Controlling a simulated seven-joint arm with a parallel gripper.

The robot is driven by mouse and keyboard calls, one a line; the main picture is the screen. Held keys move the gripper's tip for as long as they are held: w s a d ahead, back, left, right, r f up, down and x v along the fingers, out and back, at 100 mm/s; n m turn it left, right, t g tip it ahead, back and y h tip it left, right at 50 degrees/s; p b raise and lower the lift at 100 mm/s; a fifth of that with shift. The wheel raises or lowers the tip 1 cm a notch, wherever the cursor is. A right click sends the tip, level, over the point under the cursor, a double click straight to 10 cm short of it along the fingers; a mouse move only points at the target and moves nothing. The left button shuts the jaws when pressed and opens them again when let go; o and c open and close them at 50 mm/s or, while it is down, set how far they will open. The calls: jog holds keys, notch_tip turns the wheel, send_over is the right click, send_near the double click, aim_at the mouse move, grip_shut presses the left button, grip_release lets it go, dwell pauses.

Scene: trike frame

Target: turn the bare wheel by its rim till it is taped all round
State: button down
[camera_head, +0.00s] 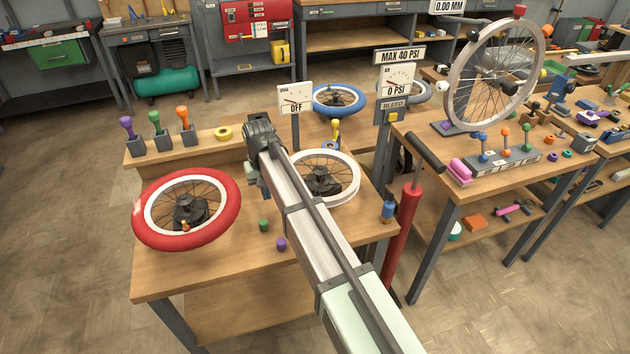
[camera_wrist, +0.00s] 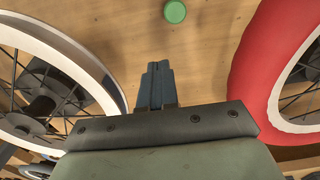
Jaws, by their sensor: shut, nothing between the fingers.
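The bare wheel (camera_head: 343,196) has a pale rim, thin spokes and a dark hub, with no tyre on it. It lies on the wooden bench (camera_head: 180,275), partly hidden behind my arm in the head view. Its rim also curves along the left of the wrist view (camera_wrist: 75,45). I cannot make out where tape covers the rim. My gripper (camera_wrist: 155,72) is shut and empty, its blue-grey fingers over bare wood between the bare wheel and the red-tyred wheel. The fingertips show just right of the rim, apparently apart from it; the head view mostly hides them.
A red-tyred wheel (camera_head: 218,238) lies to the left. A green cap (camera_head: 263,225) and purple cap (camera_head: 281,243) stand in front. A yellow ring (camera_head: 223,133) sits on the back shelf beside coloured-handled tools.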

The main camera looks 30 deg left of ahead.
jog(key=a, duration=0.4)
jog(key=shift+s, duration=0.4)
jog(key=shift+w, duration=0.1)
jog(key=w+a, duration=0.2)
jog(key=w, duration=0.9)
jog(key=shift+w+a, duration=0.3)
jog(key=shift+a, duration=0.05)
jog(key=shift+w+d, duration=0.2)
jog(key=shift+d, duration=0.7)
jog(key=shift+w+d, duration=0.2)
jog(key=shift+d, duration=0.7)
jog(key=shift+s, duration=0.1)
